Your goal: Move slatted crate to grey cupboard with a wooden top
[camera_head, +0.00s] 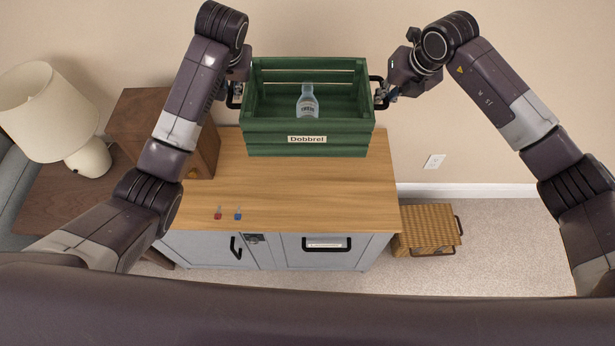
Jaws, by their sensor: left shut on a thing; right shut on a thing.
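The green slatted crate (262,139), labelled "Dobbrel", is over the back part of the wooden top of the grey cupboard (290,195). I cannot tell whether its base touches the top. A clear bottle (308,103) stands inside the crate. My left gripper (236,95) is shut on the crate's left handle. My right gripper (381,93) is shut on the crate's right handle. The fingertips are small and partly hidden by the wrists and handles.
A small red item (218,213) and a blue item (238,215) lie near the top's front left edge. A wooden box (128,115) and a lamp (52,112) stand on the left. A wicker basket (428,228) is on the floor at right. The cupboard top's front is mostly clear.

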